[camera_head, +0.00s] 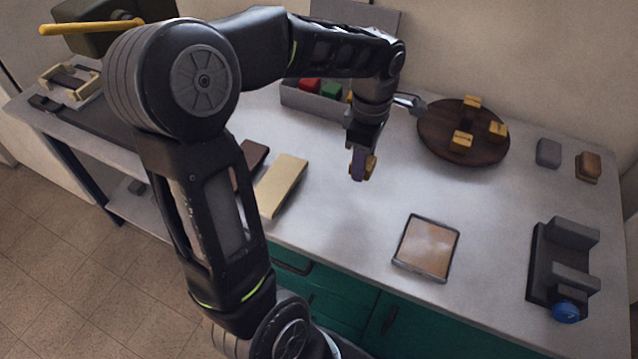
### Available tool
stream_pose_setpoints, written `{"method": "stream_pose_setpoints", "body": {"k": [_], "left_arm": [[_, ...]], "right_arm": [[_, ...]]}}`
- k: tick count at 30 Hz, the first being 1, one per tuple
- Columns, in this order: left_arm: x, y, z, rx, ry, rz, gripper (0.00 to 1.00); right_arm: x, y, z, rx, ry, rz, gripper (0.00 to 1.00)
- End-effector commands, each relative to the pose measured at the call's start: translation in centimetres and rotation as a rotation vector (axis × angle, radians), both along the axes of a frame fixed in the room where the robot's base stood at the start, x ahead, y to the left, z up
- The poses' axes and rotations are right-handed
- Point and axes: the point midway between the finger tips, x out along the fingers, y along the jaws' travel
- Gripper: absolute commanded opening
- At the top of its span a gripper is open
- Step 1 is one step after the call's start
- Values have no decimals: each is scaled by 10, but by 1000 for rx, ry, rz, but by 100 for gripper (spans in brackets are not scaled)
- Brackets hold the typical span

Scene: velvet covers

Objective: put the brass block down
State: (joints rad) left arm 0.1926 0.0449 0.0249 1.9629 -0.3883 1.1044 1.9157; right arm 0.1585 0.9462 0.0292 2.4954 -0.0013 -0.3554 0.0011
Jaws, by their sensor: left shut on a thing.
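My left gripper (361,172) points down over the middle of the grey table and is shut on a small brass block (371,167). The fingers hide much of the block. It appears to be held above the tabletop, but the exact gap is hard to tell. A round dark wooden board (440,140) lies to the right of the gripper. Three similar brass blocks stand on it: one at the back (472,102), one at the right (497,130) and one at the front (461,142). My right gripper is not in view.
A framed tan panel (427,248) lies near the front edge. A dark vise-like fixture with a blue knob (566,312) stands front right. A grey bin (310,100) holds coloured blocks behind my arm. A cream block (281,185) lies left. Table between gripper and panel is clear.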

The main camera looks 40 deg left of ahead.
Motion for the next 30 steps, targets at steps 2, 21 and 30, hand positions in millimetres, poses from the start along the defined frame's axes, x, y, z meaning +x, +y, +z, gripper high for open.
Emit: {"method": "stream_pose_setpoints", "body": {"k": [2, 21, 30], "left_arm": [[1, 0, 1, 1, -2, -1, 0], [1, 0, -61, 2, 1, -6, 0], [1, 0, -62, 2, -2, -6, 0]], "right_arm": [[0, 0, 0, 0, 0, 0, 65], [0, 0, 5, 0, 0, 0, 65], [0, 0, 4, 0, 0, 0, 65]]}}
